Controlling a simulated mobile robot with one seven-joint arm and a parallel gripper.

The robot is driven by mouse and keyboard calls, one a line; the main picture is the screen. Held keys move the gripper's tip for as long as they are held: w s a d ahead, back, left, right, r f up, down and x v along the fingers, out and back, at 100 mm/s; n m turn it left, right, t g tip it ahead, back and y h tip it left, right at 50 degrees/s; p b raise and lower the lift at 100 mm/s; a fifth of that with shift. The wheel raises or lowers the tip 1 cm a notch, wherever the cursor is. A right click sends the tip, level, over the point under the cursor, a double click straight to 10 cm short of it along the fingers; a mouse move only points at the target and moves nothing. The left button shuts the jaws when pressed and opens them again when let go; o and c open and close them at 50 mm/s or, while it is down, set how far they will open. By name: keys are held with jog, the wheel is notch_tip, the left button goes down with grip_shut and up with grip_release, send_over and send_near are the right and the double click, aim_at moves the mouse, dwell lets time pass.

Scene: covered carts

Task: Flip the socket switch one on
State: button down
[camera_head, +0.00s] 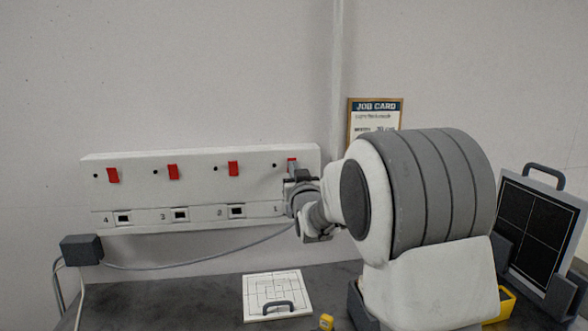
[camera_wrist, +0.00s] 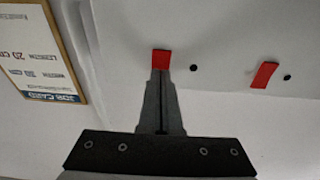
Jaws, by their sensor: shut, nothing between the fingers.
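A white socket panel (camera_head: 200,158) on the wall carries a row of red rocker switches, with sockets labelled 4, 3, 2 and 1 from left to right below. Socket switch one (camera_head: 292,161) is the rightmost, above label 1, and is partly hidden by my gripper (camera_head: 291,180). In the wrist view, switch one (camera_wrist: 161,58) lies right at the tips of my shut, empty gripper (camera_wrist: 160,72); whether they touch is unclear. Switch two (camera_head: 233,168) is to its left in the head view and to its right in the wrist view (camera_wrist: 264,75).
A grey box (camera_head: 82,249) with a cable sits at the panel's lower left. A white square plate with a handle (camera_head: 277,293) lies on the dark bench (camera_head: 190,297). A job card (camera_head: 372,118) hangs right of the panel. A dark framed panel (camera_head: 541,228) stands at right.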

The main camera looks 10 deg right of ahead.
jog(key=shift+r, duration=0.1)
jog(key=p, duration=0.1)
jog(key=r+g+p, duration=0.1)
jog(key=shift+w+r+g+p, duration=0.25)
jog(key=shift+g+p, duration=0.05)
jog(key=shift+p, duration=0.05)
jog(key=shift+f+b, duration=0.3)
jog(key=shift+f, duration=0.1)
